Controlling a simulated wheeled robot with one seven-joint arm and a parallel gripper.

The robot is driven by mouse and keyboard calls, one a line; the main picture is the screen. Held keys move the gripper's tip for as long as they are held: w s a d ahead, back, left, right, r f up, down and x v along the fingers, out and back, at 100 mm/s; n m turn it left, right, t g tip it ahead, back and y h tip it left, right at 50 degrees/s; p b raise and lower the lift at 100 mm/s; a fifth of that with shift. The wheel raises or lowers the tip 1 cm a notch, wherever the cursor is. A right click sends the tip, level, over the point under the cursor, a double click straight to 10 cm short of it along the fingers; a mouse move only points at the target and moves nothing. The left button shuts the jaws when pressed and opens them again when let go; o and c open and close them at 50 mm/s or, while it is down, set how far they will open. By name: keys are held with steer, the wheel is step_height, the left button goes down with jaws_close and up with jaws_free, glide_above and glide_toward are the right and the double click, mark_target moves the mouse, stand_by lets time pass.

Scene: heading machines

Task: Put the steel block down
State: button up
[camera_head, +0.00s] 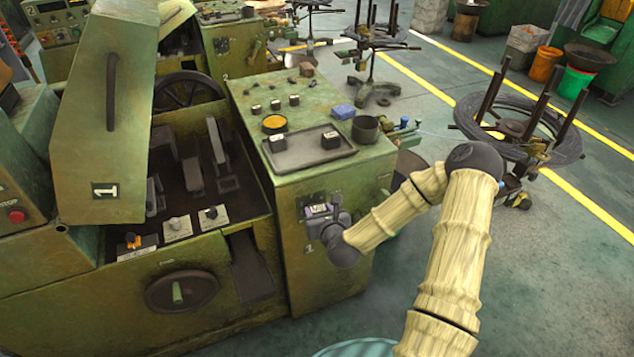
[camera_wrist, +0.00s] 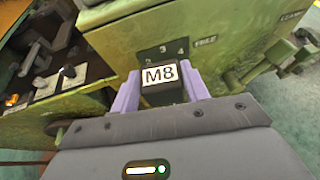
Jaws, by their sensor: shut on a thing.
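A dark steel block with a white M8 label (camera_wrist: 160,76) sits between the two pale purple fingers of my gripper (camera_wrist: 158,86). The fingers are shut on its sides. In the head view my gripper (camera_head: 319,209) is at the front face of the green cabinet (camera_head: 345,270), close to a small numbered plate. The held block is hardly visible there; whether it touches anything below cannot be told.
A blue box (camera_head: 343,111), a dark cup (camera_head: 365,129) and an orange-filled dish (camera_head: 274,123) stand on the cabinet top. An open machine with a raised green cover (camera_head: 110,120) is at left. A wire coil stand (camera_head: 520,125) is at right. Floor between is clear.

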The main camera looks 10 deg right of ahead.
steer(key=s+f, duration=0.3)
steer(key=f, duration=0.4)
steer(key=shift+s+m+h, duration=0.3)
steer(key=shift+h, duration=0.1)
steer(key=shift+a, duration=0.1)
